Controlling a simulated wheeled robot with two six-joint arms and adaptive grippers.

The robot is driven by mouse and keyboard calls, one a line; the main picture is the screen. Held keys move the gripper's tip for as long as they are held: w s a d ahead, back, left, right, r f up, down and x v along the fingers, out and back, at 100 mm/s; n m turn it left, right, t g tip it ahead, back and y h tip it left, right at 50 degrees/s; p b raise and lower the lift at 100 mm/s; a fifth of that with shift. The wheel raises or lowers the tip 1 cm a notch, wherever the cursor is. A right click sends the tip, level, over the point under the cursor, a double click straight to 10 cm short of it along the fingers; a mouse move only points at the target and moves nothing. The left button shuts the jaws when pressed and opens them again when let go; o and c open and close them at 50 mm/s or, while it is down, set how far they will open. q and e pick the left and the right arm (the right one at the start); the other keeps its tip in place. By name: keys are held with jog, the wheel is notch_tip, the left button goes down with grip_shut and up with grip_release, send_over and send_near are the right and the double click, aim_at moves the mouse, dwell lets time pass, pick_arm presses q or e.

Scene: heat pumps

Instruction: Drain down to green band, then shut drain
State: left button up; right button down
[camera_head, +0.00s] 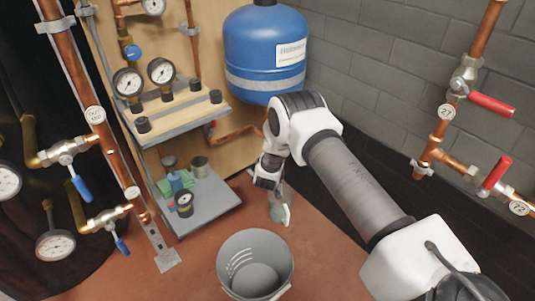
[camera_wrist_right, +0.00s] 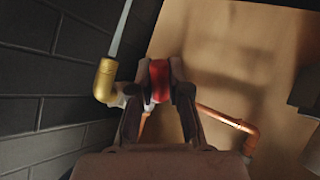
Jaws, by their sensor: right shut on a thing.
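My right gripper (camera_wrist_right: 159,92) is shut on a red handle (camera_wrist_right: 159,78) in the right wrist view. The handle sits on a small valve beside a brass elbow (camera_wrist_right: 106,80), with a pale tube (camera_wrist_right: 122,30) leaving the elbow. In the head view my right wrist (camera_head: 268,170) is below the blue tank (camera_head: 262,45), and its fingertips and the handle are hidden. Two round gauges, one at left (camera_head: 128,82) and one at right (camera_head: 161,71), face me on the board; their bands are too small to read. My left gripper is out of view.
A grey bucket (camera_head: 270,252) stands on the floor in front of my right wrist. A grey shelf (camera_head: 208,208) holds small items left of it. Blue-handled valves (camera_head: 80,187) are on the left pipes. Red-handled valves (camera_head: 490,104) are on the right wall.

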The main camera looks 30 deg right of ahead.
jog(key=shift+s+r+n+g+p, duration=0.2)
jog(key=shift+s+n+g+p, duration=0.1)
jog(key=shift+g+p, duration=0.6)
jog(key=c, duration=1.1)
grip_release()
jog(key=shift+a+r, duration=0.1)
jog(key=shift+r, duration=0.05)
jog(key=v, duration=1.1)
jog(key=shift+s+a+r, duration=0.15)
jog(key=shift+s, duration=0.25)
